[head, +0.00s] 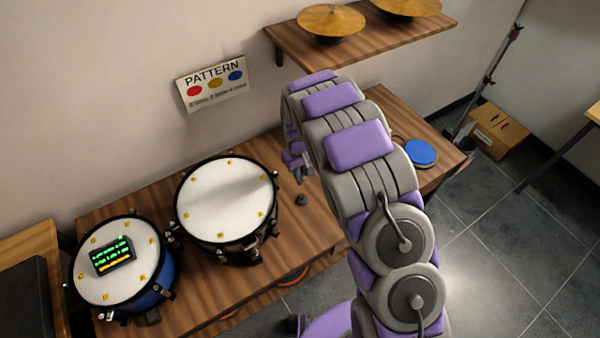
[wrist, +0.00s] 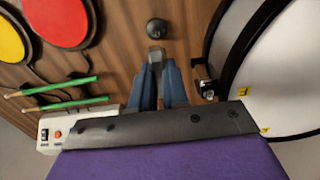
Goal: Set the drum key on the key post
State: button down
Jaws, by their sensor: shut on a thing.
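My gripper (wrist: 157,85) is shut on a small grey piece, the drum key (wrist: 156,57), which sticks out past the fingertips in the wrist view. A dark round knob, which looks like the key post (wrist: 156,27), stands on the wooden table just beyond the key. A gap shows between them in the picture; the height of the key over the table is hard to tell. In the head view the post (head: 301,200) is right of the larger white drum, and my gripper (head: 299,170) is partly hidden behind my arm.
The white drum (head: 226,198) stands close beside the post; its lug (wrist: 207,90) is near my fingers. Red (wrist: 66,20) and yellow (wrist: 10,40) pads, green sticks (wrist: 55,88) and a white box (wrist: 55,130) lie on the other side. A shelf with cymbals (head: 331,20) hangs above.

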jog(key=shift+a+f, duration=0.25)
jog(key=shift+f, duration=0.1)
jog(key=f+b, duration=0.1)
jog(key=f, duration=0.3)
jog(key=shift+d+f+b, duration=0.2)
jog(key=shift+b, duration=0.15)
jog(key=shift+d, duration=0.75)
jog(key=shift+a, duration=0.1)
